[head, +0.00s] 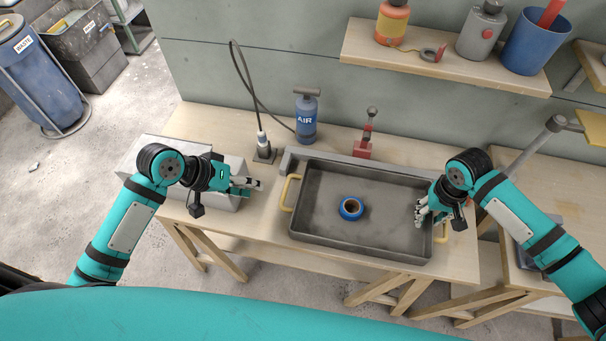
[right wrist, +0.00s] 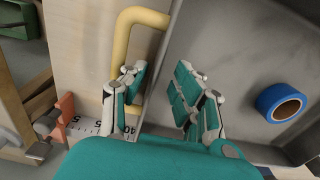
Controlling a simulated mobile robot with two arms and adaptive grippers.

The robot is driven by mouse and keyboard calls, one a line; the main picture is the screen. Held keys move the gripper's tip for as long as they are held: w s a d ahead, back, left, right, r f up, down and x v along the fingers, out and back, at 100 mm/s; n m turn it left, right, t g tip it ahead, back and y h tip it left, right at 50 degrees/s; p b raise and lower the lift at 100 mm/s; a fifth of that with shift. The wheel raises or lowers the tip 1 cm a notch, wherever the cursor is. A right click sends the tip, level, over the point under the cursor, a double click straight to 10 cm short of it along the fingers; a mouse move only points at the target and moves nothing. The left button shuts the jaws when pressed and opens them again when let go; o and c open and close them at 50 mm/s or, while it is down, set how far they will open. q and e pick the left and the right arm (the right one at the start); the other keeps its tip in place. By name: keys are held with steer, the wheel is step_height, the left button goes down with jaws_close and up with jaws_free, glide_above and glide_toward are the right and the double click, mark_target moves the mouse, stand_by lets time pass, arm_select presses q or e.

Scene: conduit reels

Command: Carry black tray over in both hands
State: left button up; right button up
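The black tray (head: 330,232) sits on the workbench with a yellow handle (head: 287,192) on its left end and another yellow handle (head: 441,232) on its right end. A blue tape roll (head: 351,208) lies inside it. My left gripper (head: 256,187) is open and empty, left of the left handle and apart from it. My right gripper (head: 424,211) is at the tray's right wall. In the right wrist view my right gripper (right wrist: 160,88) is open, one finger over the right handle (right wrist: 122,45) and the other over the tray side. Contact there cannot be told.
A blue air bottle (head: 307,117), a black plug and cable (head: 264,149) and a red tool (head: 366,138) stand behind the tray. A grey box (head: 165,150) is left on the workbench (head: 210,118). A shelf (head: 440,62) hangs above. A second bench (head: 565,215) is at right.

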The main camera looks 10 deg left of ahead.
step_height(320, 180, up, 12)
stand_by(0.4)
steer(key=shift+f, duration=0.1)
stand_by(0.3)
